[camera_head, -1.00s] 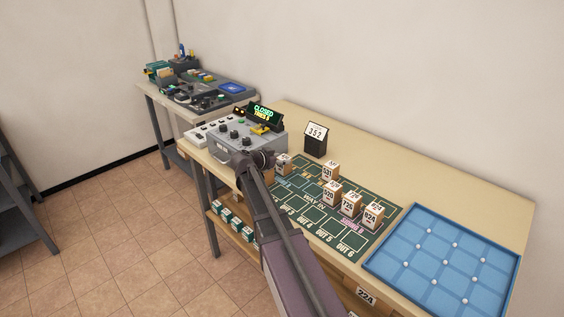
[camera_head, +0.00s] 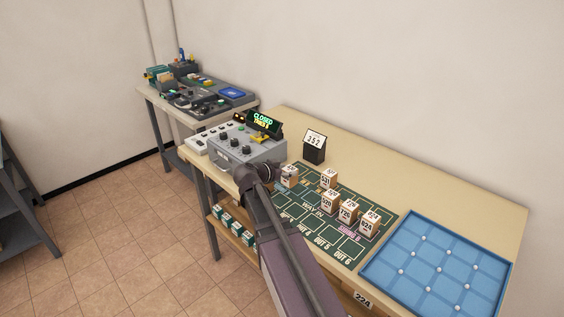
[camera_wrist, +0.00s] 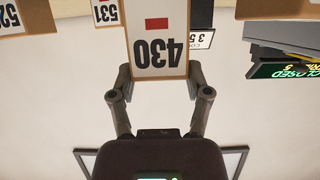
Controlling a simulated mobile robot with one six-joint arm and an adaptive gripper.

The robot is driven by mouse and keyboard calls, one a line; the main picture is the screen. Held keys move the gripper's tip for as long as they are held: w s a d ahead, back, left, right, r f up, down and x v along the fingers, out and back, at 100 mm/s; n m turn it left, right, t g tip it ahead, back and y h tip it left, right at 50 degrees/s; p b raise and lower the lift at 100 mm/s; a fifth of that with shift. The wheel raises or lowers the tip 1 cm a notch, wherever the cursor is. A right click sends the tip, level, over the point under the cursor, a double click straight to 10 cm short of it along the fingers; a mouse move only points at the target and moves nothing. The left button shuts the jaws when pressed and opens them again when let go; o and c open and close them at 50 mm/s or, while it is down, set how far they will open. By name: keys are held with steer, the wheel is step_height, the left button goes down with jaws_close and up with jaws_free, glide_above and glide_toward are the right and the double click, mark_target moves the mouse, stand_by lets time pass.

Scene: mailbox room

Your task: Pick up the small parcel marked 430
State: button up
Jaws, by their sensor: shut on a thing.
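The small parcel marked 430 (camera_wrist: 158,38) is a tan box with a white label, dark digits and a red bar. In the wrist view it appears upside down between the two fingers of my gripper (camera_wrist: 160,76), which is shut on it. In the head view a small white-topped parcel (camera_head: 290,176) shows just right of my arm's end; its number is not readable there. My fingers are mostly hidden by the arm in that view. I cannot tell how far the parcel is above the mat.
Other numbered parcels, such as 531 (camera_head: 328,178), 520 (camera_head: 330,201) and 824 (camera_head: 369,222), stand on the green mat (camera_head: 325,236). A grey control box (camera_head: 238,151) is left of them. A black 352 sign (camera_head: 314,150) stands behind. A blue tray (camera_head: 437,262) lies at right.

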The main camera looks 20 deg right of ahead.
steer(key=s+a, duration=0.1)
steer(key=s, duration=0.7)
steer(key=shift+a+r+p, duration=0.2)
steer(key=shift+r+p, duration=0.1)
steer(key=shift+r, duration=0.1)
